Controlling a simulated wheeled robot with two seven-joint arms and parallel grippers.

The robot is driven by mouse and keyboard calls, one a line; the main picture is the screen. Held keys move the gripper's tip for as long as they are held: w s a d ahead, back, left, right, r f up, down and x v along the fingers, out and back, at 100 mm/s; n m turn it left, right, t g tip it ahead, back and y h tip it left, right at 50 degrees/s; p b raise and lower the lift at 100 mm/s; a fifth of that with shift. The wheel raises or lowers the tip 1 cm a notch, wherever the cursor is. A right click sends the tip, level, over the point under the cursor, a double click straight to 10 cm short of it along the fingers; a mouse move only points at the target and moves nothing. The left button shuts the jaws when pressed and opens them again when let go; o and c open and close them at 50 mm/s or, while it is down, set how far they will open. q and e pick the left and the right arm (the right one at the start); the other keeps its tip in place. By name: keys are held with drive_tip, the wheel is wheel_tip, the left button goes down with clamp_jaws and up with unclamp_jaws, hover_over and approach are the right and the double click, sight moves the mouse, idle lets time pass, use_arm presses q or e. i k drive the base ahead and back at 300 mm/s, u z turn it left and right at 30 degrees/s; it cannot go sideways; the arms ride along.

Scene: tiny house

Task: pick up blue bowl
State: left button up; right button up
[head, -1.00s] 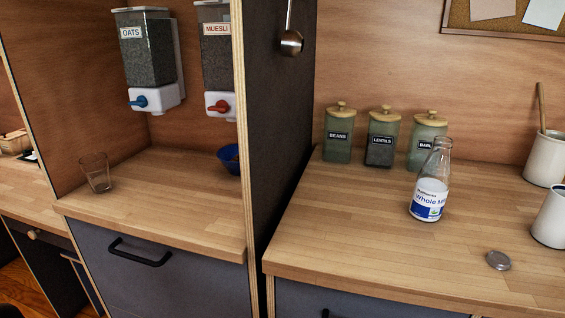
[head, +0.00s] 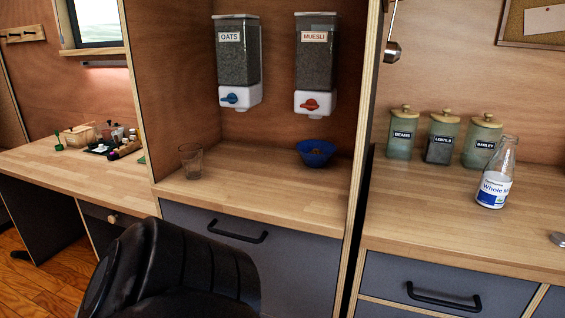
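The blue bowl (head: 316,152) sits upright on the wooden counter of the alcove, below the muesli dispenser. It has some brownish contents in it. In the head view it stands near the alcove's right-hand panel and is fully visible. Neither of my grippers shows in the head view. A black rounded shape at the bottom left looks like part of my own arm, without a gripper showing on it.
An empty glass (head: 191,161) stands left of the bowl. The oats dispenser (head: 238,62) and muesli dispenser (head: 313,66) hang above. A vertical panel (head: 364,150) separates the alcove from the right counter, which holds jars (head: 442,136) and a milk bottle (head: 495,180).

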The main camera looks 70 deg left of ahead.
sight(316, 155)
drive_tip(key=z, duration=1.05)
drive_tip(key=k, duration=0.1)
drive_tip(key=u, duration=2.25)
